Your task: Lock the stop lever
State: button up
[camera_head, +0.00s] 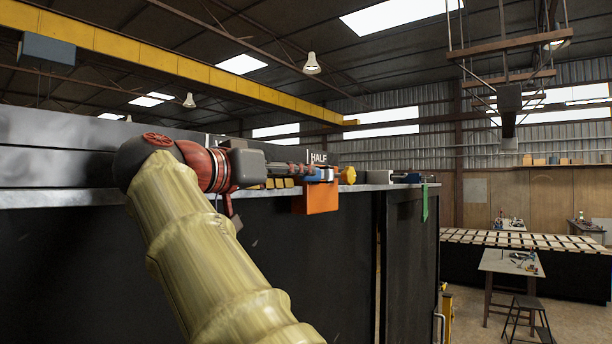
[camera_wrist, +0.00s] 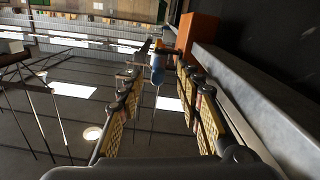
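My gripper (camera_head: 300,171) reaches along the top edge of the dark panel in the head view. In the wrist view its two fingers (camera_wrist: 157,82) with yellow pads stand apart, so it is open. The lever's pivot and lock are not clearly visible.
An orange plate (camera_head: 316,199) hangs just under the fingers; it is close at right in the wrist view (camera_wrist: 198,34). A HALF sign (camera_head: 318,158) stands behind. The steel ledge (camera_wrist: 262,98) runs along the gripper's right side. A green tag (camera_head: 425,202) hangs farther right.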

jog(key=v, duration=0.6)
jog(key=shift+s+a, duration=0.15)
jog(key=shift+a, duration=0.05)
